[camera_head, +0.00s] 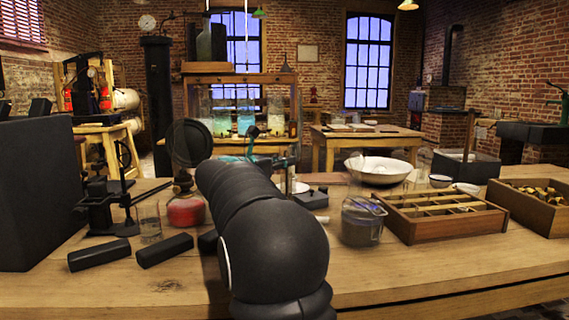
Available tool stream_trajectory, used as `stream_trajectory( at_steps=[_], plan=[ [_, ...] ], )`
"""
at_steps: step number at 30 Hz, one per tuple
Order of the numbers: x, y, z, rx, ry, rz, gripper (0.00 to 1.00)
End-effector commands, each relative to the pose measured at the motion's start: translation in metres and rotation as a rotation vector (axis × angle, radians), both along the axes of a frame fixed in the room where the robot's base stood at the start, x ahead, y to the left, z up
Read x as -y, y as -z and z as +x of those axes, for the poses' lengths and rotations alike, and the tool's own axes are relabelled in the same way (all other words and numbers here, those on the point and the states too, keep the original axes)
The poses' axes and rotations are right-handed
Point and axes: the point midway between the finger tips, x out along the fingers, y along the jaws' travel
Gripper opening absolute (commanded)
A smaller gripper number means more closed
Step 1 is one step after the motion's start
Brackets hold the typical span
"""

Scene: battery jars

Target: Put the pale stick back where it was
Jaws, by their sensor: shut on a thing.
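My arm reaches away from me over the middle of the bench and covers much of what lies behind it. My gripper (284,161) shows only in small dark parts beyond the arm, above the bench. It is shut on a thin, pale upright piece, which looks like the pale stick (288,178). The stick's lower end is close to a white dish (299,187); I cannot tell whether they touch. Much of the grip is hidden. Another, browner stick (468,135) stands upright in a dark tank (457,167) at the back right.
A red-filled glass lamp (185,210) and an empty beaker (150,222) stand left of my arm. A glass jar of dark stuff (361,222), a divided wooden tray (440,228) and a white basin (378,170) are to the right. The front right bench is clear.

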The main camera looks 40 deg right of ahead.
Motion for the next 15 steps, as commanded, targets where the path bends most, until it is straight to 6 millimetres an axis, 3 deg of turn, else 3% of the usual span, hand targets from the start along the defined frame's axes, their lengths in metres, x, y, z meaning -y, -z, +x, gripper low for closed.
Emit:
stream_trajectory(
  at_steps=[7, 9, 11, 15],
  plan=[
    [0.0, 0.0033, 0.0, -0.001, 0.0, 0.0, 0.0],
    [-0.0001, 0.0028, 0.0001, 0.0, 0.0, 0.0, 0.26],
    [-0.0001, 0.0027, 0.0001, 0.0, 0.0, 0.0, 0.38],
    [-0.0002, 0.0027, 0.0002, 0.0, 0.0, 0.0, 0.38]
  ],
)
